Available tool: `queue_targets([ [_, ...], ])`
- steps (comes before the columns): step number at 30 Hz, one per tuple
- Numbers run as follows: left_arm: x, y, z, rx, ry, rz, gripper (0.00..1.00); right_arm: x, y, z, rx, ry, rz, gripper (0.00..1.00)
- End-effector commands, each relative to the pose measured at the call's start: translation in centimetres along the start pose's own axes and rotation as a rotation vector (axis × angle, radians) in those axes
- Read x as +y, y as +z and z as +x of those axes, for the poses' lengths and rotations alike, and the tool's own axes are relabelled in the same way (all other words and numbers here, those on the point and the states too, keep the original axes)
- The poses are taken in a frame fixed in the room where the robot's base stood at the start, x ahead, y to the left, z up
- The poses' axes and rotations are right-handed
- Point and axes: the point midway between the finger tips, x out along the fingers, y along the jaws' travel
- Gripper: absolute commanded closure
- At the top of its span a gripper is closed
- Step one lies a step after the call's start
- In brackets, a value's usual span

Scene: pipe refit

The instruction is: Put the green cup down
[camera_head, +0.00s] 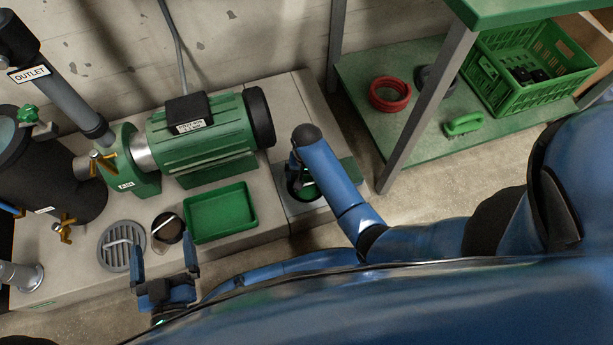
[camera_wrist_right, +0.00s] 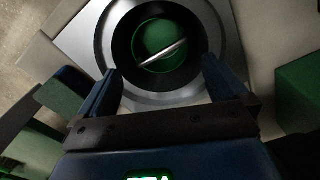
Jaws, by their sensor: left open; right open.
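The green cup (camera_wrist_right: 160,45) seems to be the round green shape in the right wrist view, inside a dark ring on a silvery round base (camera_wrist_right: 220,38). A thin light rod crosses it. My right gripper (camera_wrist_right: 165,88) is open, its fingers apart on the near side of the ring, with nothing seen between them. In the head view my right arm covers most of this spot, and only a bit of green and dark rim shows.
A green tray (camera_head: 221,212) lies on the plinth below a green motor (camera_head: 203,135). A round drain grate (camera_head: 121,246) is at left. A green shelf at right holds red rings (camera_head: 390,94), a green brush (camera_head: 463,125) and a green crate (camera_head: 525,65).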

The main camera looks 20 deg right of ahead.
Motion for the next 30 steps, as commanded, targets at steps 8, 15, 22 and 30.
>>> queue_targets([
  [8,0.0,-2.5,-0.1,0.000,0.000,0.000,0.00,0.0,0.0,-3.8,0.000,0.000,0.000,0.00],
  [15,0.0,-2.7,-0.1,0.000,0.000,0.000,0.00,0.0,0.0,-4.3,-0.001,0.000,0.000,0.00],
  [22,0.0,-2.7,-0.1,0.000,0.000,0.000,0.00,0.0,0.0,-4.3,-0.001,0.000,0.000,0.00],
  [30,0.0,-2.7,-0.1,0.000,0.000,0.000,0.00,0.0,0.0,-4.3,0.000,0.000,0.000,0.00],
])
